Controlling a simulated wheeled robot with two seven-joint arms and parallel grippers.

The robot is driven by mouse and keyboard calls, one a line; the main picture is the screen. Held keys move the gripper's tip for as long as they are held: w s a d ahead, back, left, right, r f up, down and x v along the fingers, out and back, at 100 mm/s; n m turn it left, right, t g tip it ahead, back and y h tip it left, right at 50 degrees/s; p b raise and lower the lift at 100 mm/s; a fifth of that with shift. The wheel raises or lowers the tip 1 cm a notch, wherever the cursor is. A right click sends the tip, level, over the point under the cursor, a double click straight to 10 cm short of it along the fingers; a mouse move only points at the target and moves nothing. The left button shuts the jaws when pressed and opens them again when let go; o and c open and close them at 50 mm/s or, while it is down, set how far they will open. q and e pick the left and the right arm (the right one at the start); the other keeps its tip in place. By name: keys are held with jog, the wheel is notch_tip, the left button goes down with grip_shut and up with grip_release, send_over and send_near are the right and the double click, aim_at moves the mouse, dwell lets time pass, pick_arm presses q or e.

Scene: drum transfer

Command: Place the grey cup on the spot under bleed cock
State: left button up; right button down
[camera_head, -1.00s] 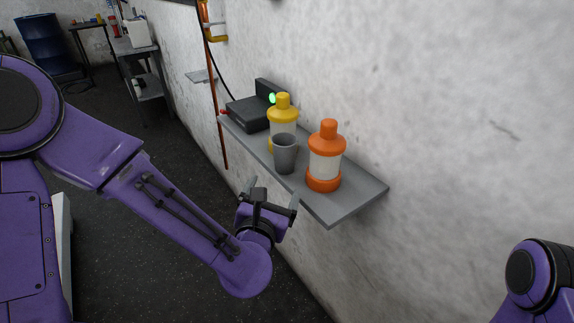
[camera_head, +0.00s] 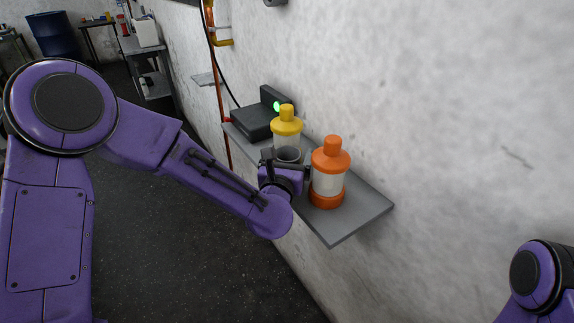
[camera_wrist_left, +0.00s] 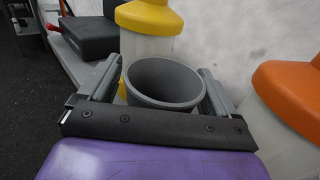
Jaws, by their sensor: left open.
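The grey cup (camera_head: 289,154) stands on the grey wall shelf (camera_head: 345,220), between the yellow-topped bottle (camera_head: 286,127) and the orange bottle (camera_head: 329,172). In the left wrist view the cup (camera_wrist_left: 165,82) is upright and looks empty inside. My left gripper (camera_head: 287,162) is at the cup, its open fingers on either side of the rim; the left wrist view shows both fingers (camera_wrist_left: 158,84). It hides the cup's lower part in the head view. A small grey plate (camera_head: 203,79) sits below a yellow pipe fitting (camera_head: 222,42), possibly the bleed cock. My right gripper is out of view.
A black box (camera_head: 254,121) with a green light is at the shelf's far end. The orange bottle is close to the right of my gripper. A copper-coloured pipe (camera_head: 222,105) runs down the wall. A blue drum (camera_head: 53,35) stands far back.

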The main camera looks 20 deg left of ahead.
pick_arm(q)
jog(key=c, duration=1.1)
